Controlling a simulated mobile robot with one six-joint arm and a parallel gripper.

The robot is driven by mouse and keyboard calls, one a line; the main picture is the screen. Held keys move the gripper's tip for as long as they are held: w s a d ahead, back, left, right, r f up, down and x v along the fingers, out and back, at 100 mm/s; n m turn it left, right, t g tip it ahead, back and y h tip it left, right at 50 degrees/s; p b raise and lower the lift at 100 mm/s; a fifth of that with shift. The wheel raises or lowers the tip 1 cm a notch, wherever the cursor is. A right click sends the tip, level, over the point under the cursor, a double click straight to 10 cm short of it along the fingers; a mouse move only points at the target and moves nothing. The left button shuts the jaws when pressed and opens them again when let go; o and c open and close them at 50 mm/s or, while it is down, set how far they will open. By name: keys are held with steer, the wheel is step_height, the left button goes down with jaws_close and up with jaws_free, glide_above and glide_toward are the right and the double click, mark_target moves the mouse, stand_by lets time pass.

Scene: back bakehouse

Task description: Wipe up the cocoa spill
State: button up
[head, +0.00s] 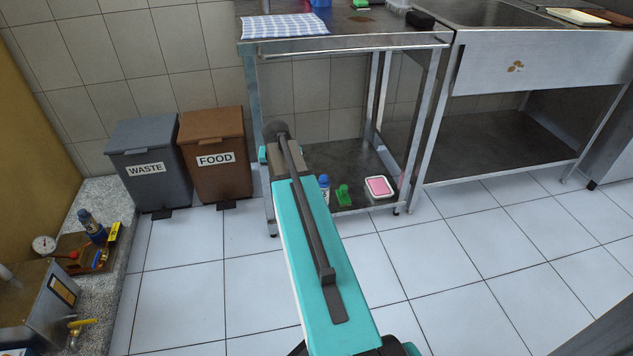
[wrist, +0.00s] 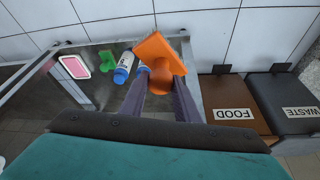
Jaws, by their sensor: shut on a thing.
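My gripper (wrist: 160,84) is shut on an orange thing (wrist: 157,52) with a flat slanted slab and a rounded lower part. In the wrist view it is above or near the lower shelf of the steel table; the contact cannot be told. In the head view my arm hides the gripper and the orange thing. A small brown patch (head: 362,18) lies on the steel table top (head: 345,28) and may be the cocoa spill. A blue-and-white checked cloth (head: 285,26) lies at the table's front left.
The lower shelf holds a blue-capped bottle (head: 323,187), a green thing (head: 343,194) and a pink-and-white tub (head: 380,187). Grey WASTE (head: 150,180) and brown FOOD (head: 217,175) bins stand left of the table. A steel sink (head: 535,65) stands right. The floor in front is clear.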

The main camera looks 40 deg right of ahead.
steer(key=w+a+r+n+y, duration=0.1)
steer(key=w+a+r+n, duration=0.2)
steer(key=a, duration=1)
steer(key=w+a+r+n+t+y, duration=0.1)
steer(key=w+a+r+n, duration=0.2)
steer(key=a+r, duration=0.5)
steer(key=w+a+r+n+y, duration=0.1)
steer(key=w+a+r+n, duration=0.2)
steer(key=a, duration=1.5)
step_height(320, 180, up, 3)
steer(key=shift+w+a+r+t, duration=0.2)
steer(key=shift+w+t, duration=0.1)
steer(key=shift+d, duration=0.2)
